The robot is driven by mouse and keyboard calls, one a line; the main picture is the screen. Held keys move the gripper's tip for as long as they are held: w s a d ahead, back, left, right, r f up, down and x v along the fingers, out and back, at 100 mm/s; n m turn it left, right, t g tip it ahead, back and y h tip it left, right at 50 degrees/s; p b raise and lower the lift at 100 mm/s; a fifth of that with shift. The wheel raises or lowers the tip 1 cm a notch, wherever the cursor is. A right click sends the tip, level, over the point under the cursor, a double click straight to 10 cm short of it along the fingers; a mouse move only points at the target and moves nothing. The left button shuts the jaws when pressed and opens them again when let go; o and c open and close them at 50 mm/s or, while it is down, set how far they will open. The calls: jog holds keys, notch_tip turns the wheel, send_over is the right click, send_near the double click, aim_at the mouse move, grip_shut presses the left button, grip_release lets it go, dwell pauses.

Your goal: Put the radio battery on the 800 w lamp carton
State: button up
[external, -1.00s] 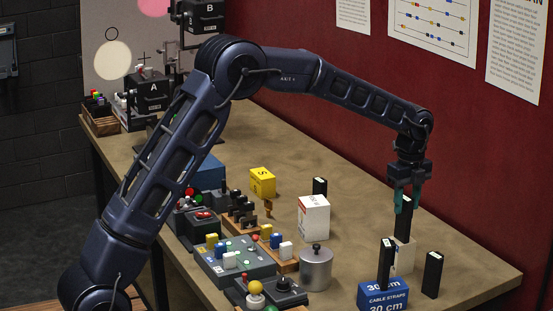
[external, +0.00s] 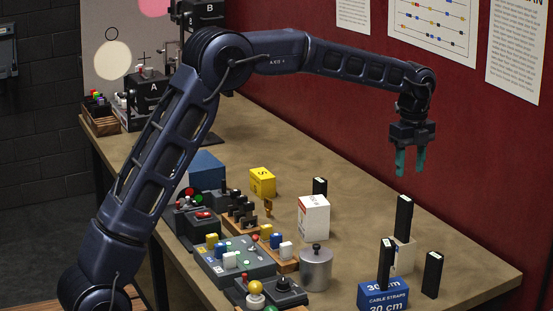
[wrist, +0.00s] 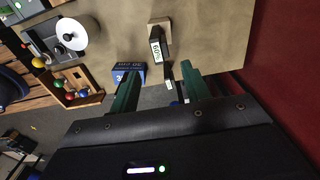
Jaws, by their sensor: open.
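My gripper (external: 410,172) is open and empty in the external view, raised above the right part of the table. Its two green fingers also show in the wrist view (wrist: 162,70). Below it, a tall black battery (external: 404,218) stands upright on a small pale carton (external: 403,256). The battery's labelled end faces the camera in the wrist view (wrist: 156,48). Other similar black batteries stand on the blue cable straps box (external: 386,262), on the table at right (external: 432,274) and farther back (external: 320,187). I cannot read which carton is the 800 W lamp one.
Button panels (external: 232,258) fill the table's left side. The far right table corner (external: 490,268) is clear.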

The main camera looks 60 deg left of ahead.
jog(key=s+d+r+n+t, duration=0.15)
jog(key=s+r+n, duration=0.4)
jog(key=s, duration=0.75)
jog(key=s+d+r+n+t, duration=0.1)
jog(key=s+d+r+n, duration=0.15)
jog(key=s+r, duration=0.8)
jog(key=s+f+n, duration=0.3)
jog(key=s+f, duration=0.1)
jog(key=s, duration=0.7)
jog(key=s+f+n+t, duration=0.1)
jog(key=s+f+n, duration=0.2)
jog(key=s, duration=0.7)
jog(key=s+f+n+t, duration=0.1)
jog(key=s+f+n, duration=0.3)
jog(key=s, duration=0.7)
jog(key=shift+s+d+f, duration=0.2)
jog(key=shift+s+f, duration=0.1)
jog(key=shift+f, duration=0.25)
